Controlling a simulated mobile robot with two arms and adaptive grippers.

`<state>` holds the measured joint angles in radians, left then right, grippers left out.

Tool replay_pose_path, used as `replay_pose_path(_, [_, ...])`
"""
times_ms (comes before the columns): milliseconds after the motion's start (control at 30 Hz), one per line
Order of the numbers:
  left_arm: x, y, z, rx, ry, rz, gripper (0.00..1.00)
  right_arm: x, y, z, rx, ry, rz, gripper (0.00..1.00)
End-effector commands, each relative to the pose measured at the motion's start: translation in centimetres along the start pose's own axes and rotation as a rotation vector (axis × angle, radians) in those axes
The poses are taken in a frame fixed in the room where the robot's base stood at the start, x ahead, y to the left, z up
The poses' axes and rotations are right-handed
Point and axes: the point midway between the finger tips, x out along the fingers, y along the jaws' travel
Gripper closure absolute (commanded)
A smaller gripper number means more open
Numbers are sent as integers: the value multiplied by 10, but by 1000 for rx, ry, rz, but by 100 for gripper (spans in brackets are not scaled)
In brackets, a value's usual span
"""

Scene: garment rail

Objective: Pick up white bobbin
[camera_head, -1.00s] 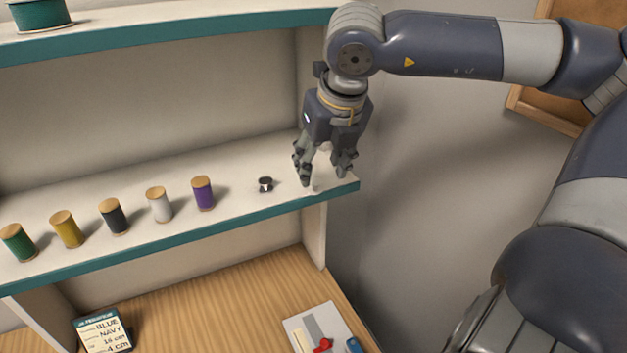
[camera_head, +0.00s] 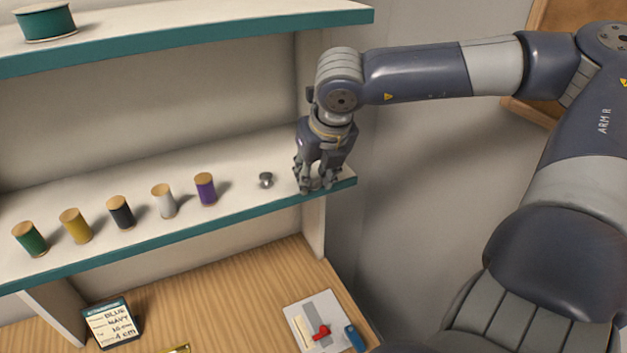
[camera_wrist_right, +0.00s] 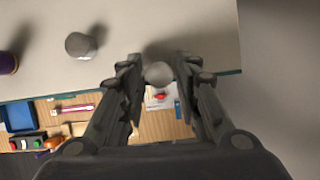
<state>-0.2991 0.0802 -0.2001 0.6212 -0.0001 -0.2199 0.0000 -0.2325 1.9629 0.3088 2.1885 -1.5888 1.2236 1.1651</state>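The white bobbin (camera_wrist_right: 158,73) shows as a pale round top in the right wrist view, between the two fingers of my right gripper (camera_wrist_right: 157,68). Narrow gaps show on both sides of it, so the gripper is open around it, fingers pointing down. In the head view my right gripper (camera_head: 318,187) is low at the right end of the middle shelf, and its fingers hide the white bobbin there. My left gripper is in neither view.
A small grey metallic bobbin (camera_head: 265,180) stands just left of the gripper; it also shows in the wrist view (camera_wrist_right: 80,45). Purple (camera_head: 205,189), white-grey (camera_head: 164,201), and other spools line the middle shelf (camera_head: 235,190). Below are a wooden desk (camera_head: 220,300) and a tool tray (camera_head: 303,330).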

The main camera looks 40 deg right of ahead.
Motion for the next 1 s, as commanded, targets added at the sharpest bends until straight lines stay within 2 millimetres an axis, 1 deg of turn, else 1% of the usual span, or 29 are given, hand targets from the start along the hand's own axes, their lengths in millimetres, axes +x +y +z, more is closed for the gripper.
replay_pose_path(33, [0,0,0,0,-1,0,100,0,0,0,0,0,0,81])
replay_pose_path(67, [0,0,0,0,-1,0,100,0,0,0,0,0,0,85])
replay_pose_path(100, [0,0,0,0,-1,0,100,0,0,0,0,0,0,86])
replay_pose_path(433, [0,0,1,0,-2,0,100,0,0,0,0,-1,-1,86])
replay_pose_path(567, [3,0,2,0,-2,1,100,-3,0,2,0,-3,-2,86])
replay_pose_path(767, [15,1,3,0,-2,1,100,-16,0,8,0,-6,-1,86])
replay_pose_path(867, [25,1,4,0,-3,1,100,-28,0,14,1,-8,-1,86])
replay_pose_path(900, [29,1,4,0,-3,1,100,-32,2,10,-2,-5,0,86])
replay_pose_path(1000, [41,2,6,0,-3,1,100,-40,10,-11,-6,-6,-1,86])
